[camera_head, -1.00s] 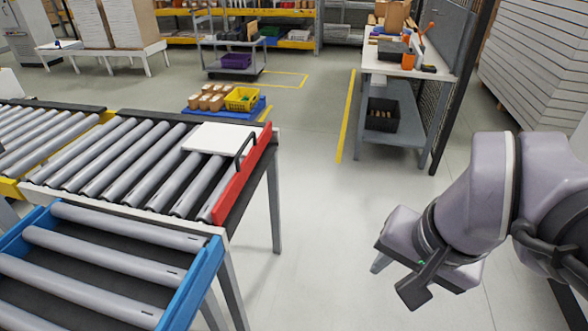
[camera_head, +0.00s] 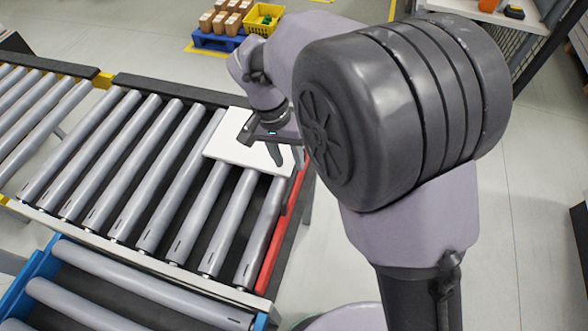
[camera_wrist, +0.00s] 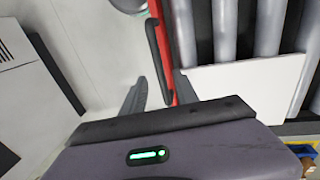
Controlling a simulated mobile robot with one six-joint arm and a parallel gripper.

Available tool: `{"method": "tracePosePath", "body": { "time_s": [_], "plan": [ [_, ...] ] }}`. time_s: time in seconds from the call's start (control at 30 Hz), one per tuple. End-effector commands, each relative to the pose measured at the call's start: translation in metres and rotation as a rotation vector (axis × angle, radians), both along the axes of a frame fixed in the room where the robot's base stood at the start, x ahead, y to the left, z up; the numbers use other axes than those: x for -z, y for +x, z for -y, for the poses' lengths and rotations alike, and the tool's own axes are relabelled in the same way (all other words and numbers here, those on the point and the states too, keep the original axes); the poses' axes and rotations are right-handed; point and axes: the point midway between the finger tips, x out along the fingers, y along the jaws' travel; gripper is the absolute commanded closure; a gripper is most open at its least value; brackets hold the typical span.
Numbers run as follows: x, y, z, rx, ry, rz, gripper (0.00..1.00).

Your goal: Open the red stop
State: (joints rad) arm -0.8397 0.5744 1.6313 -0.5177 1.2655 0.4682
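The red stop (camera_head: 268,262) is a long red plate along the right end of the roller conveyor. It stands upright at the end of the rollers, partly hidden by my arm in the head view. In the wrist view the red stop (camera_wrist: 167,48) runs down the picture with its black bar handle (camera_wrist: 154,48) on its left side. My gripper (camera_head: 288,166) is above the far part of the stop. In the wrist view my gripper (camera_wrist: 160,76) is open, with the handle's lower end and the stop between its fingers in the picture. I cannot tell their depth or any contact.
A white panel (camera_head: 225,150) lies flat on the rollers against or near the stop. A blue-framed conveyor (camera_head: 25,265) is at the front left. Boxes and a yellow crate (camera_head: 264,19) stand behind. The floor right of the conveyor is clear.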

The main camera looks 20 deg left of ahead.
Motion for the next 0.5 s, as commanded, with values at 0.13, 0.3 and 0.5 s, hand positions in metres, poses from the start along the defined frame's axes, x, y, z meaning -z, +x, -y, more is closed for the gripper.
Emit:
{"method": "tracePosePath", "body": {
  "time_s": [0.13,0.3,0.5],
  "plan": [
    [0.030,0.001,0.006,-0.001,-0.001,-0.001,0.64],
    [0.041,0.001,0.008,0.001,0.001,0.000,0.64],
    [0.041,0.001,0.008,0.000,0.001,0.001,0.64]
  ]
}}
